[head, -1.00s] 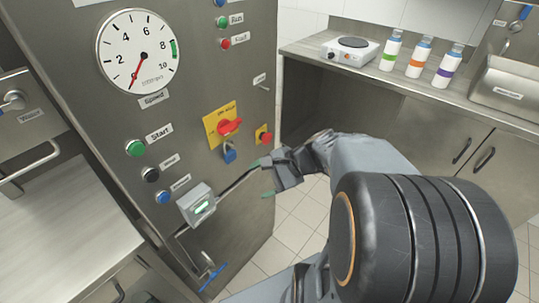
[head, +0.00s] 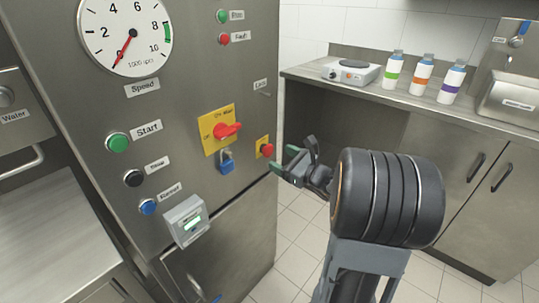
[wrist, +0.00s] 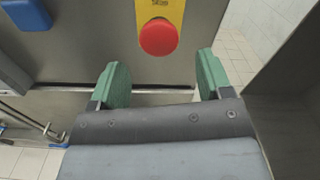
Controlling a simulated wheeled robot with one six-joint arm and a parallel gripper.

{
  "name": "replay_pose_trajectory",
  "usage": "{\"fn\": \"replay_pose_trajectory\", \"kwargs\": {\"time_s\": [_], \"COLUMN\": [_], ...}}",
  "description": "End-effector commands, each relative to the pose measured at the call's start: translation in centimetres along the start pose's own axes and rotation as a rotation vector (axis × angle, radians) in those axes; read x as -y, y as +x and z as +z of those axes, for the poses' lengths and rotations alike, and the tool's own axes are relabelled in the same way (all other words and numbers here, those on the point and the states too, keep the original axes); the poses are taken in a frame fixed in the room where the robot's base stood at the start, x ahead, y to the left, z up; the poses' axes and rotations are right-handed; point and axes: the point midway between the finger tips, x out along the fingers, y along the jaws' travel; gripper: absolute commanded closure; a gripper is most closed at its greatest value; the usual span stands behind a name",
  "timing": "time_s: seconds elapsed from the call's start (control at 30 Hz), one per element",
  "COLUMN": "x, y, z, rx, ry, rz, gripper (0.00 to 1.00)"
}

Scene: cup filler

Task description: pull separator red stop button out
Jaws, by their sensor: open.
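The red stop button (head: 267,150) is a round red mushroom head on a yellow plate at the right edge of the steel cabinet front. In the wrist view the red button (wrist: 158,37) is above the gap between the fingertips, apart from both. My gripper (head: 285,161) is open and empty, close to the button on its right and slightly below. In the wrist view its two green fingers (wrist: 160,78) point towards the cabinet face, with the button ahead of them.
Left of the button are a red rotary switch (head: 227,130) on a yellow plate and a blue padlock (head: 227,164). A small grey display box (head: 186,221) juts out lower left. A counter (head: 430,105) with bottles and a hotplate stands at the right, apart from the cabinet.

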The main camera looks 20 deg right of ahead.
Motion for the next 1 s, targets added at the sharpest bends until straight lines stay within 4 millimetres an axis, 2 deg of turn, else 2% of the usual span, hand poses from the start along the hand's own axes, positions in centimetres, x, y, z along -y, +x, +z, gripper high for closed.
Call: {"fn": "replay_pose_trajectory", "kwargs": {"time_s": [0.1, 0.33, 0.5, 0.8, 1.0], "x": [-0.1, -0.1, 0.0, 0.0, 0.0], "y": [2.1, 4.6, 5.3, 5.5, 5.5], "z": [-0.1, -0.1, 0.0, 0.0, 0.0], "rx": [0.001, -0.001, -0.001, -0.001, -0.001], "ry": [0.0, -0.001, 0.0, 0.0, -0.001], "rz": [0.004, 0.003, 0.0, 0.0, 0.001], "gripper": [0.28, 0.28, 0.28, 0.28, 0.46]}}
